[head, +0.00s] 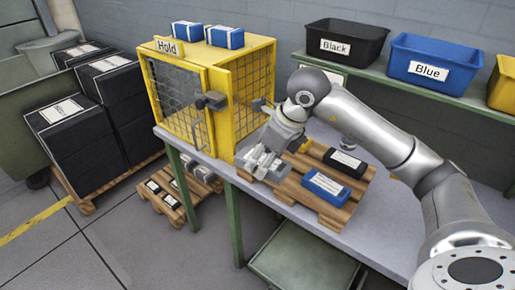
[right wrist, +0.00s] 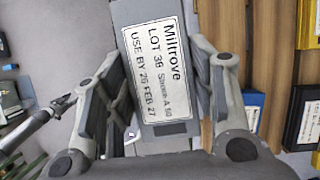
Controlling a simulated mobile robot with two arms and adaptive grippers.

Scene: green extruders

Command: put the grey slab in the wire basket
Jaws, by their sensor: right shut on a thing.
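My right gripper (head: 264,160) is shut on the grey slab (right wrist: 157,60), just above the left part of a wooden pallet on the bench. The slab's white label reads "Miltrove LOT 38" in the right wrist view. The fingers (right wrist: 157,90) grip its two long sides. In the head view the gripper largely hides the slab. A yellow wire-mesh cage (head: 241,88) marked "Hold" stands left of the gripper; its mesh front looks shut, with a dark handle. I cannot make out a separate wire basket. My left gripper is not in view.
The pallet (head: 300,190) also bears a blue slab (head: 325,187) and a black slab (head: 344,162). Blue boxes (head: 224,37) lie on the cage. Black (head: 345,42), blue (head: 432,62) and yellow bins stand on the back shelf. Black boxes (head: 73,135) are stacked at left.

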